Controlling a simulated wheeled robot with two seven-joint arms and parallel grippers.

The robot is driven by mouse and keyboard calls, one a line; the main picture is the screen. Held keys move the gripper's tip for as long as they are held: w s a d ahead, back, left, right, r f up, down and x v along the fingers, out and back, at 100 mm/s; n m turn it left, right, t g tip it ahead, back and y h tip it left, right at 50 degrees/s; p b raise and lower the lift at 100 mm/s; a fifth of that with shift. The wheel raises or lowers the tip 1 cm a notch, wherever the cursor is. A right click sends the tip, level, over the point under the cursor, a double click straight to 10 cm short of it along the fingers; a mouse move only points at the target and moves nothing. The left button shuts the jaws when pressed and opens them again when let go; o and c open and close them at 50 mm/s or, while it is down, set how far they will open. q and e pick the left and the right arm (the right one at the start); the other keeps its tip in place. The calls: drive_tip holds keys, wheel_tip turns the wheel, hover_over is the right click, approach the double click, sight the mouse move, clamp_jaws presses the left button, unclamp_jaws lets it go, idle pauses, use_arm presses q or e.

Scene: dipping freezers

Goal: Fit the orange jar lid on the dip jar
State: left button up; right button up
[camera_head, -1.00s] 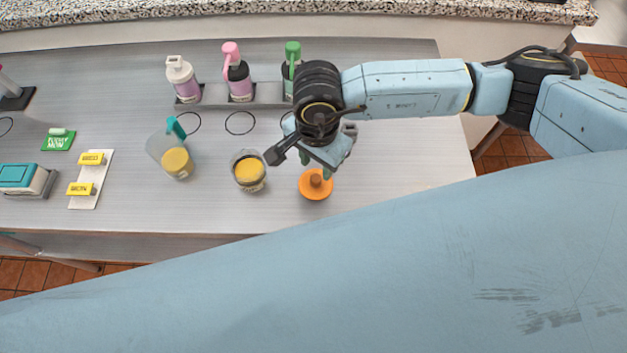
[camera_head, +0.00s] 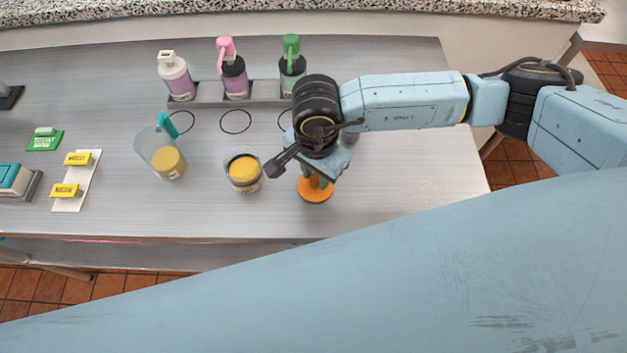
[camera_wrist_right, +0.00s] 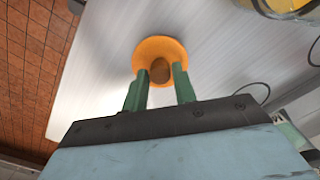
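The orange jar lid (camera_head: 314,191) lies on the steel table below my right gripper (camera_head: 317,178). In the right wrist view the lid (camera_wrist_right: 160,53) shows as an orange disc with a brown knob (camera_wrist_right: 160,70). The two green fingers of my right gripper (camera_wrist_right: 160,78) stand open on either side of the knob, with some space around it. The dip jar (camera_head: 244,173), a clear jar with yellow dip, stands open to the left of the lid. Its edge shows at the top right of the right wrist view (camera_wrist_right: 285,8). My left gripper is not in view.
A clear jug (camera_head: 161,153) with a teal handle and yellow contents stands left of the jar. Pump bottles, white (camera_head: 176,77), pink (camera_head: 233,70) and green (camera_head: 292,68), stand along a rack behind. Yellow labels (camera_head: 77,159) lie at left.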

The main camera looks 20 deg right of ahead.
drive_tip(key=shift+c, duration=0.2)
clamp_jaws()
drive_tip(key=shift+r+p, duration=2.15)
drive_tip(key=shift+r, duration=1.9)
